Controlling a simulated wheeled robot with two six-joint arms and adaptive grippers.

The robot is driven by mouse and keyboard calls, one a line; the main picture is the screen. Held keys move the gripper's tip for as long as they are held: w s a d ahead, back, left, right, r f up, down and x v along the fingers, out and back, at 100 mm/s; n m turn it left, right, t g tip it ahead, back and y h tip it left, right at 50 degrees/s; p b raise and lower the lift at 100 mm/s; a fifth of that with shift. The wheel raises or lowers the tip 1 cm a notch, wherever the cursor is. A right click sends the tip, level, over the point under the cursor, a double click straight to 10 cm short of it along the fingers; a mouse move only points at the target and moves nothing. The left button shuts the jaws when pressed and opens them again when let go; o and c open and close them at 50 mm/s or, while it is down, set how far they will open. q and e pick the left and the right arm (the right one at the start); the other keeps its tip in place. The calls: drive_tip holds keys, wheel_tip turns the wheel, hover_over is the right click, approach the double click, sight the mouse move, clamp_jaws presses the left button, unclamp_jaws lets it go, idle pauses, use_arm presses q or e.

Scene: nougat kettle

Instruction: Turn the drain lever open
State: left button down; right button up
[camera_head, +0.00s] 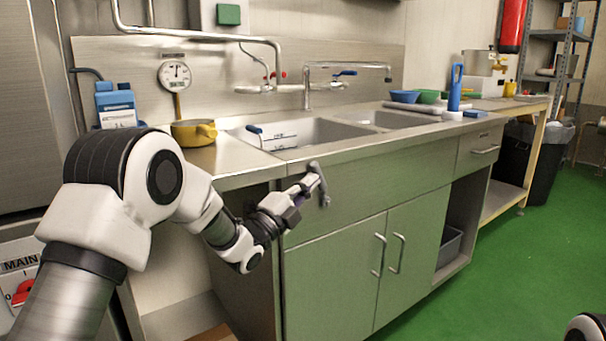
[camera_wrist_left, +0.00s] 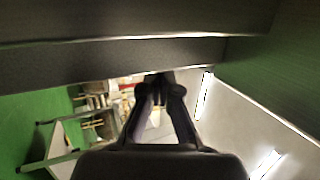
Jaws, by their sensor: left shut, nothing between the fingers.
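I cannot make out a drain lever for certain in either view. My left gripper (camera_head: 319,184) is in front of the steel sink cabinet (camera_head: 350,200), just below the counter's front edge. A grey bar-like shape shows at its end, and I cannot tell whether it is part of the gripper or a separate part. In the left wrist view the dark fingers (camera_wrist_left: 160,80) come together with nothing seen between them. A dark horizontal edge lies close above them. My right gripper is out of view.
The sink (camera_head: 320,130) has a blue-handled tap lever (camera_head: 345,73) behind it. A yellow pot (camera_head: 194,132) and a blue container (camera_head: 116,105) stand at left. Cabinet doors with handles (camera_head: 379,255) are below. The green floor (camera_head: 500,275) at right is clear.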

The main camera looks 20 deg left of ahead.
use_arm(q)
drive_tip(key=shift+w+d+r+m+g+y+p, duration=0.35)
drive_tip(key=shift+w+d+r+g+p, duration=0.55)
drive_tip(key=shift+p, duration=0.5)
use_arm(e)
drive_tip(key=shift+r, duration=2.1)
use_arm(q)
drive_tip(key=shift+w+a, duration=0.1)
drive_tip(key=shift+f, duration=0.15)
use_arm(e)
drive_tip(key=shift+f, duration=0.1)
